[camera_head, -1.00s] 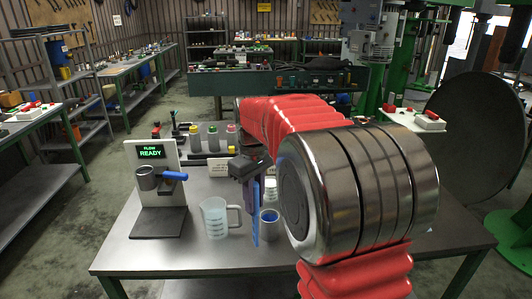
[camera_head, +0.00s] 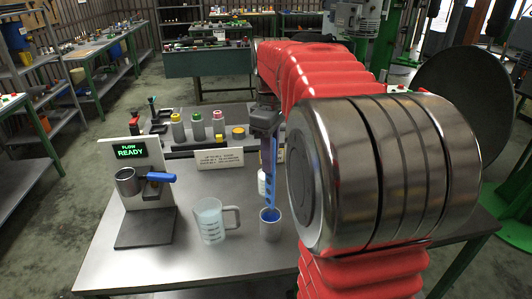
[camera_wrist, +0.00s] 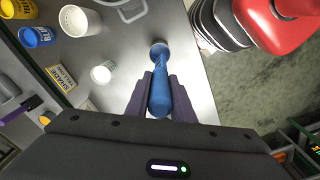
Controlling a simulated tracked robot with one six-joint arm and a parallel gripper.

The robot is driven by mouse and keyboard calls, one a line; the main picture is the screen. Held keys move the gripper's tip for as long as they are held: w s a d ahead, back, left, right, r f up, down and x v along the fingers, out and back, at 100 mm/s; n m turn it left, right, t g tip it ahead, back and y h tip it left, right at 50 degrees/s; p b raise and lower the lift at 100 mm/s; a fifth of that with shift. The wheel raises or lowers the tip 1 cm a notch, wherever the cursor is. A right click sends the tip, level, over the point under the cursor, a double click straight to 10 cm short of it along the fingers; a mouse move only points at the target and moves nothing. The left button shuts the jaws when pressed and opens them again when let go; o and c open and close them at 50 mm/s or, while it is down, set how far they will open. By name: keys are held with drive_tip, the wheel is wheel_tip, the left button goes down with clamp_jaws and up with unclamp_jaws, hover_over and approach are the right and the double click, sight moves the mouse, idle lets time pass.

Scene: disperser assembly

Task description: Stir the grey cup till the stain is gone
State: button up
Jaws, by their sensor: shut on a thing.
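The grey cup (camera_head: 270,230) stands upright on the metal table in the head view, with blue inside its rim. My gripper (camera_head: 265,130) is shut on a long blue stirrer (camera_head: 269,175) that hangs down. The stirrer's lower end is close to the cup's rim; I cannot tell whether it is inside. In the wrist view my gripper (camera_wrist: 162,95) has its two dark fingers on either side of the blue stirrer (camera_wrist: 160,90). No stain can be made out.
A clear measuring jug (camera_head: 210,222) stands left of the cup. A dispenser (camera_head: 135,165) with a READY screen and a blue-handled pot (camera_head: 130,184) stands further left. A sign (camera_head: 220,158) and several bottles (camera_head: 197,126) line the back. The front table strip is clear.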

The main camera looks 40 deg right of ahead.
sight(271, 195)
drive_tip(key=shift+f, duration=0.15)
idle(0.3)
drive_tip(key=shift+f, duration=5.95)
drive_tip(key=shift+s, duration=0.1)
drive_tip(key=shift+s+f, duration=0.1)
drive_tip(key=shift+s, duration=0.05)
